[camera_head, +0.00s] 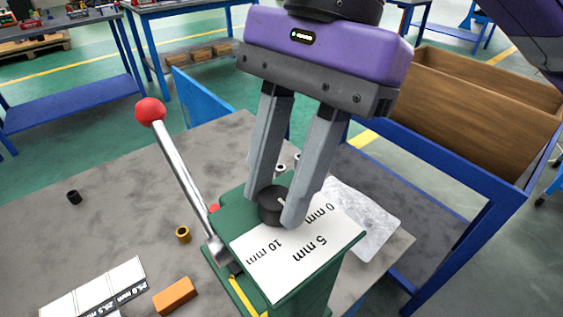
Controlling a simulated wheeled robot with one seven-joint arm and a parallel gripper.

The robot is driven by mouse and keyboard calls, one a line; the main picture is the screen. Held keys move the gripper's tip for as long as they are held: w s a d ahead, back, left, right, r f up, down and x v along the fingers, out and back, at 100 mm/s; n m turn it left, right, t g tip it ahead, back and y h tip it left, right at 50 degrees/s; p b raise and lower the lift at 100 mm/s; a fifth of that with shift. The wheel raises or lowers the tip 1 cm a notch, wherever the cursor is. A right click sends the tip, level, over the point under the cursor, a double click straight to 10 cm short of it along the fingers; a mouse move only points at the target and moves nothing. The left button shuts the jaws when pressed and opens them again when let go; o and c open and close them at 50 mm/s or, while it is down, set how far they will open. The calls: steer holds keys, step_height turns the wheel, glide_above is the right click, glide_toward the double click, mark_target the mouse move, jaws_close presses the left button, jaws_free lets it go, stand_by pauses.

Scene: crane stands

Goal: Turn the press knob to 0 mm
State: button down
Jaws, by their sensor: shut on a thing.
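The press (323,285) is a green body on a grey table, with a white scale plate (282,270) on top marked 0 mm, 5 mm and 10 mm. The black round knob (270,207) sits at the plate's back edge, with a light pointer line on it partly covered by a finger. The line's exact reading is hard to tell. My gripper (272,208) comes down from above and is shut on the knob, one finger on each side. A lever (182,170) with a red ball end (150,111) rises from the press's left side, tilted to the left.
An orange block (175,296), a brass bushing (183,234), a black cylinder (74,197) and white labelled blocks (95,293) lie on the table to the left. A cloth (372,222) lies right of the press. A wooden crate (465,105) stands at the right.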

steer(key=n+h+p, duration=0.1)
steer(key=n, duration=0.2)
steer(key=n+g+h+p, duration=0.1)
steer(key=n, duration=0.2)
steer(key=shift+w+a+r, duration=0.1)
steer(key=shift+a+r, duration=0.05)
steer(key=n+h+p, duration=0.1)
steer(key=n+p, duration=0.1)
steer(key=n, duration=0.1)
steer(key=shift+n+h, duration=0.3)
steer(key=shift+a+n+h+p, duration=0.1)
steer(key=shift+n+h+p, duration=0.2)
steer(key=shift+n+p, duration=0.4)
steer(key=shift+n, duration=0.3)
steer(key=c, duration=1.1)
jaws_free()
steer(key=p+v, duration=0.2)
steer(key=v, duration=0.5)
steer(key=shift+w+r, duration=0.2)
steer(key=shift+w, duration=0.05)
